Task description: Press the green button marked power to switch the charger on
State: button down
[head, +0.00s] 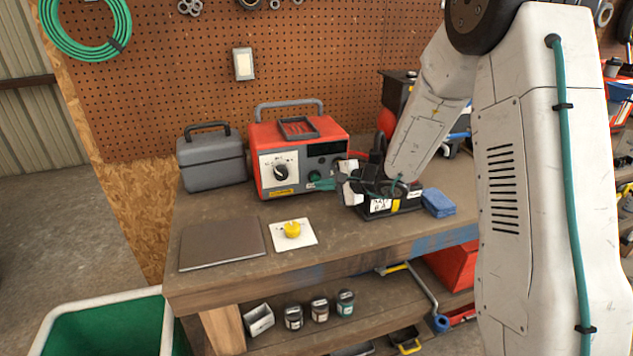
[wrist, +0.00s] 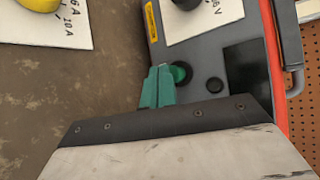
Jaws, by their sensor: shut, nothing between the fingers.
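The charger (head: 330,131) is a red box with a grey front and a handle on top, standing on the workbench. Its green button (head: 314,176) is low on the front, right of the large dial, partly covered by my gripper. In the wrist view the round green button (wrist: 181,74) sits in a dark ring, beside a smaller black button (wrist: 216,84). My gripper (wrist: 160,70) has teal fingers, shut and empty. The tips are close to the button's left side in that view; I cannot tell whether they touch it. In the head view my gripper (head: 318,184) is in front of the charger.
A white plate with a yellow knob (head: 292,229) and a brown flat panel (head: 221,243) lie on the bench in front. A grey toolbox (head: 212,163) stands left of the charger. A black item with a label (head: 381,206) and blue cloths (head: 438,203) are to the right.

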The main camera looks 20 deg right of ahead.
jog(key=shift+w, duration=0.75)
dwell(0.5)
jog(key=shift+s, duration=1.2)
jog(key=shift+s, duration=0.1)
jog(key=shift+s, duration=2.95)
